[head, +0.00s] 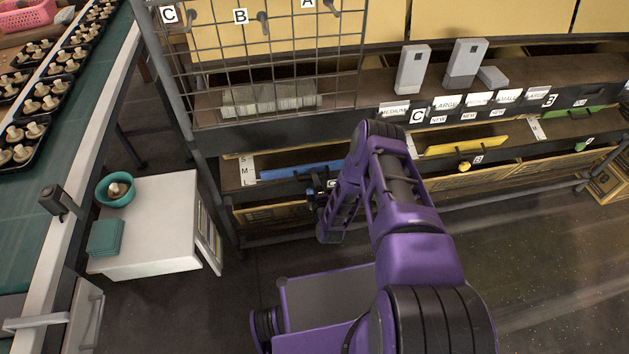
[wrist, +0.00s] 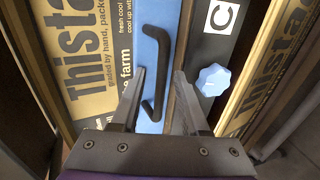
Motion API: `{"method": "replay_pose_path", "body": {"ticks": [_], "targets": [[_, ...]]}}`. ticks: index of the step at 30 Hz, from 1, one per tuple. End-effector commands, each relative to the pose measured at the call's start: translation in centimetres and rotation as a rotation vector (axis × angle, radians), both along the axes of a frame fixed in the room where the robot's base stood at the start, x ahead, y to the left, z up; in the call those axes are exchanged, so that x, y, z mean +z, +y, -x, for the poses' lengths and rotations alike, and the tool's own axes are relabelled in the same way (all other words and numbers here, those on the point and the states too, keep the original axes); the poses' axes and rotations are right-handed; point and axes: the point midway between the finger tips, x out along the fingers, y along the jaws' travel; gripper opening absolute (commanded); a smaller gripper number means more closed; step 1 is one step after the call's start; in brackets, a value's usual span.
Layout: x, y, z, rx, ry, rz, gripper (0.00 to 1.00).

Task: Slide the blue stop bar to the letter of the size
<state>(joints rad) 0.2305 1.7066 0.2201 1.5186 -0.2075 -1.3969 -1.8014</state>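The blue stop bar (head: 300,170) lies along the lower shelf in the head view, to the left of my purple arm. Its blue face (wrist: 150,30) and black handle (wrist: 162,60) show close up in the wrist view. A white strip with the size letters S, M and L (head: 247,170) is at the bar's left end. My gripper (wrist: 158,85) is open, with the lower part of the handle between its fingers; I see no clear contact. In the head view my gripper (head: 318,200) is small and dark in front of the bar.
A light blue knob (wrist: 213,80) sits right of the fingers, below a C label (wrist: 222,15). Printed cardboard (wrist: 85,60) lies left of the bar. A yellow bar (head: 465,146) is further right on the shelf. A white cabinet (head: 160,215) stands left; open floor lies right.

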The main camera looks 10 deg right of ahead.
Motion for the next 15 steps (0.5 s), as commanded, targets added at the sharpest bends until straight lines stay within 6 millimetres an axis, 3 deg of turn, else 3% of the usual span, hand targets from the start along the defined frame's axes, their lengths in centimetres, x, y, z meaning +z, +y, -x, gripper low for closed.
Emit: {"method": "replay_pose_path", "body": {"ticks": [1,7,15], "targets": [[-0.01,0.0,0.02,0.0,0.0,0.0,0.38],[-0.01,0.01,0.03,0.0,0.0,0.0,0.02],[0.01,0.01,0.04,0.0,0.0,0.0,0.0]]}}
